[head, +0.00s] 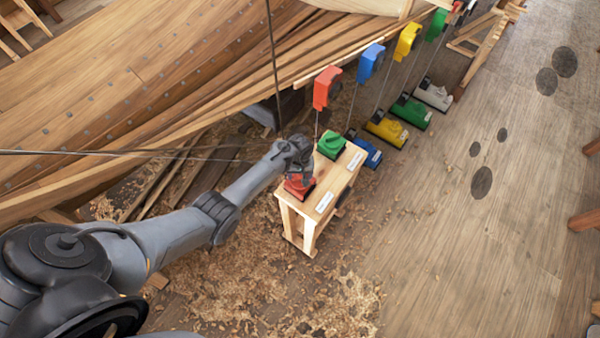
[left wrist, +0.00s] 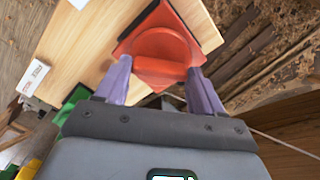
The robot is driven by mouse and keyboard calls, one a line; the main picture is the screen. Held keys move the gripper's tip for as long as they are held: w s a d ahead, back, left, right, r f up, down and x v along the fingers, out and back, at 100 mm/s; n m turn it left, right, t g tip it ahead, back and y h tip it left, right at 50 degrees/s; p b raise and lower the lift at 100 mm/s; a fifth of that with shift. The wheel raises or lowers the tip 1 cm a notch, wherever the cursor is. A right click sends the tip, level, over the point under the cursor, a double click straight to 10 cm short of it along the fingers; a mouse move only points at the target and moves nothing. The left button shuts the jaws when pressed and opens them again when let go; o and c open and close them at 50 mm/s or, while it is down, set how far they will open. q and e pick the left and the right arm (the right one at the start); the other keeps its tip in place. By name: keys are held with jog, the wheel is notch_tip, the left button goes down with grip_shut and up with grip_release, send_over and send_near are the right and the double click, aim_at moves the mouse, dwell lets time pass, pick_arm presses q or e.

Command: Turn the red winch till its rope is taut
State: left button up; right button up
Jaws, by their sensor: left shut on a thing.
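The red winch (head: 299,187) sits on the near end of a small wooden bench (head: 323,203). My left gripper (head: 298,172) is over it and hides most of it in the head view. My right gripper is not in view.
A green winch (head: 332,143) stands on the same bench behind the red one. Blue (head: 366,152), yellow (head: 386,128) and other coloured blocks stand beyond. Coloured brackets, such as the red one (head: 326,88), hang along the plank hull (head: 150,90). Open floor (head: 470,230) lies to the right.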

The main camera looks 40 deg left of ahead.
pick_arm(q)
jog(key=shift+m, duration=0.7)
jog(key=o, duration=1)
jog(key=shift+o, duration=0.2)
jog(key=shift+r, duration=0.1)
notch_tip(320, 180, up, 11)
jog(key=p, duration=0.2)
jog(key=shift+f, duration=0.2)
